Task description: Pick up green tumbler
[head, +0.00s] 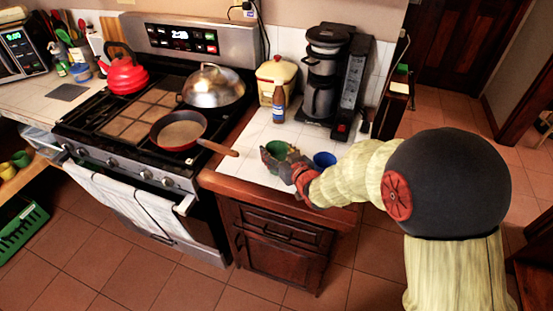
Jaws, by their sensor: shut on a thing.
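The green tumbler (277,148) is on or just above the white tiled counter right of the stove. My gripper (272,156) is at the tumbler, shut on it, with my arm reaching in from the right. The gripper's fingers hide the lower part of the tumbler. I cannot tell whether its base touches the counter.
A blue cup (324,160) stands close to the right of my gripper. A brown bottle (279,103), a cream canister (277,80) and a black coffee maker (322,85) stand behind. A red pan (178,131) on the stove points its wooden handle (218,148) toward the counter.

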